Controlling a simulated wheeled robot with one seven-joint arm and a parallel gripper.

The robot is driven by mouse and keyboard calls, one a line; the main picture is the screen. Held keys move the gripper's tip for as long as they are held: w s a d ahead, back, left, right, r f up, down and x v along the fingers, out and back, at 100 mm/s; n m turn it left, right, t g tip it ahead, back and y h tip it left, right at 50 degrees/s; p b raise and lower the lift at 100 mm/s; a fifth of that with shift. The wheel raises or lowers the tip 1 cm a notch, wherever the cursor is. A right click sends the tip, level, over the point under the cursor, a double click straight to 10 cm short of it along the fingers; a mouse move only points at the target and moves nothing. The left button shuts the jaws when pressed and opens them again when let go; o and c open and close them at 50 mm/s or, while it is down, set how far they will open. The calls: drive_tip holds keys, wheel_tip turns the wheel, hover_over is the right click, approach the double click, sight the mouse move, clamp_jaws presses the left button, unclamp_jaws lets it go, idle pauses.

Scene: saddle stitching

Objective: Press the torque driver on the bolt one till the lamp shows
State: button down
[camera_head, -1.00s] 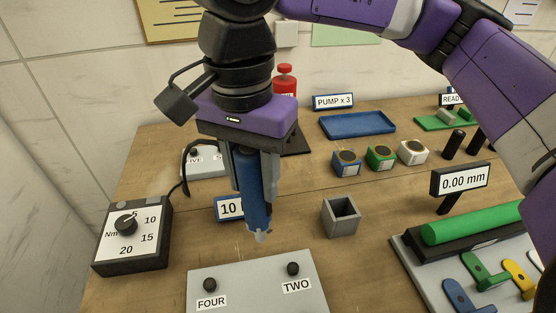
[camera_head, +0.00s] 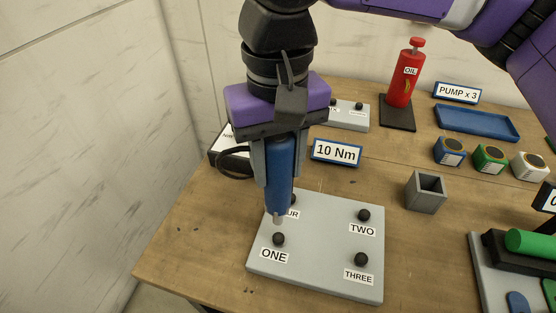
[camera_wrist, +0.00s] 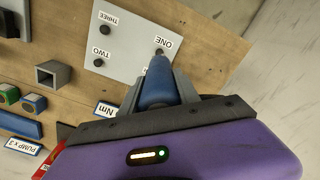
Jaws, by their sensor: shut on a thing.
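My gripper (camera_head: 279,170) is shut on the blue torque driver (camera_head: 279,180), which points down with a grey tip. The driver also shows in the wrist view (camera_wrist: 156,88). The grey plate (camera_head: 320,215) carries black bolts labelled ONE, TWO, THREE and FOUR. Bolt one (camera_head: 278,239) is at the plate's front left. In the head view the driver's tip is just above bolt one; in the wrist view it appears close to bolt one (camera_wrist: 159,52), but I cannot tell whether they touch. Bolt four is partly hidden behind the driver. I see no lit lamp on the plate.
A sign reading 10 Nm (camera_head: 336,152) stands behind the plate. The Nm dial box (camera_head: 222,140) is mostly hidden behind my gripper. A grey open box (camera_head: 426,192) stands to the right. A red oil bottle (camera_head: 404,80) and a blue tray (camera_head: 477,123) are farther back.

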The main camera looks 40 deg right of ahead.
sight(279, 193)
drive_tip(key=shift+f+b, duration=0.95)
drive_tip(key=shift+f, duration=1.45)
drive_tip(key=shift+d+f+b, duration=0.1)
drive_tip(key=shift+f+b, duration=0.6)
drive_tip(key=shift+b, duration=0.3)
drive_tip(key=shift+f+b, duration=0.3)
drive_tip(key=shift+b, duration=0.45)
